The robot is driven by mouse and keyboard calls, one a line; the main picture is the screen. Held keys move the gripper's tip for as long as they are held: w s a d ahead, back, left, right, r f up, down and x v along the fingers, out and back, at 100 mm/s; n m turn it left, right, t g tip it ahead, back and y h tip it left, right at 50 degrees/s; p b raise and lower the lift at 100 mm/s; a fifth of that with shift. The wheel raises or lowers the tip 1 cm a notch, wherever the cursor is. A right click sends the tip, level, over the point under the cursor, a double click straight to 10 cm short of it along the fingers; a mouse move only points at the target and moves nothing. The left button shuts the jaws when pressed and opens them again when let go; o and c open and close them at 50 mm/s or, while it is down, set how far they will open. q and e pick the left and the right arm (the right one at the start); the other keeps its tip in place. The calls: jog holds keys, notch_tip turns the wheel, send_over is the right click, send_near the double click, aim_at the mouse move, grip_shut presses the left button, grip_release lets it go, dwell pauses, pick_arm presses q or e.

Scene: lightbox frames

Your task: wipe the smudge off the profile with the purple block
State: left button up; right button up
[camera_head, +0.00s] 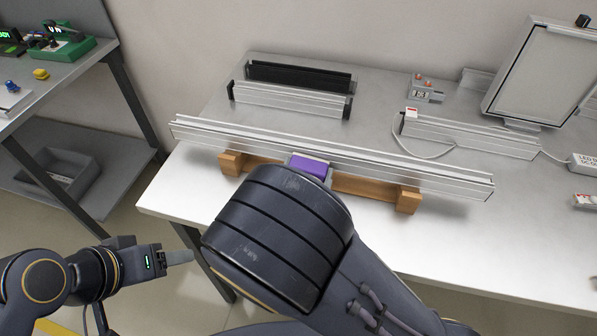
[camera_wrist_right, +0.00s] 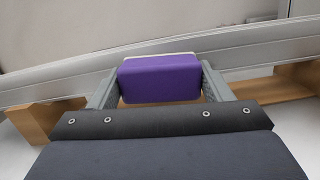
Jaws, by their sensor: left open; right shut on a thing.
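The long silver profile (camera_head: 400,168) lies across a wooden cradle (camera_head: 408,199) near the front of the table. It also shows in the right wrist view (camera_wrist_right: 50,85). The purple block (camera_head: 309,165) is at the profile's near side, around its middle; in the right wrist view the block (camera_wrist_right: 160,78) has a pale far edge close to the profile. I cannot tell whether they touch. My right gripper (camera_wrist_right: 158,85) is shut on the block, one finger on each side. My left gripper (camera_head: 180,257) is open and empty, off the table's front left. I see no smudge; my right arm may hide part of the profile.
Shorter frame pieces (camera_head: 290,98) lie behind the profile. A silver strip with a white cable (camera_head: 470,133), a small device with red buttons (camera_head: 425,90) and a framed panel (camera_head: 545,75) stand at the back right. A grey side table (camera_head: 60,75) is at left.

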aim_at(340, 165)
jog(key=shift+s+d+b, duration=0.1)
jog(key=shift+s+d, duration=0.2)
jog(key=shift+d, duration=0.85)
jog(key=shift+s+d+b, duration=0.15)
jog(key=shift+s+d, duration=0.15)
jog(key=shift+d, duration=0.9)
jog(key=shift+s+d+b, duration=0.1)
jog(key=shift+s+d, duration=0.2)
jog(key=shift+d, duration=0.85)
jog(key=shift+a, duration=0.15)
jog(key=shift+w+a+r, duration=0.1)
jog(key=shift+a, duration=0.2)
jog(key=shift+w+a+p, duration=0.2)
jog(key=shift+a, duration=0.5)
jog(key=shift+w+a+p, duration=0.15)
jog(key=shift+w+a, duration=0.1)
jog(key=shift+a, duration=0.5)
jog(key=shift+w+a+p, duration=0.2)
jog(key=shift+a, duration=0.5)
jog(key=shift+w+a, duration=0.3)
jog(key=shift+a, duration=0.55)
jog(key=shift+w+a, duration=0.3)
jog(key=shift+a, duration=0.55)
jog(key=shift+w+a, duration=0.3)
jog(key=shift+a, duration=0.55)
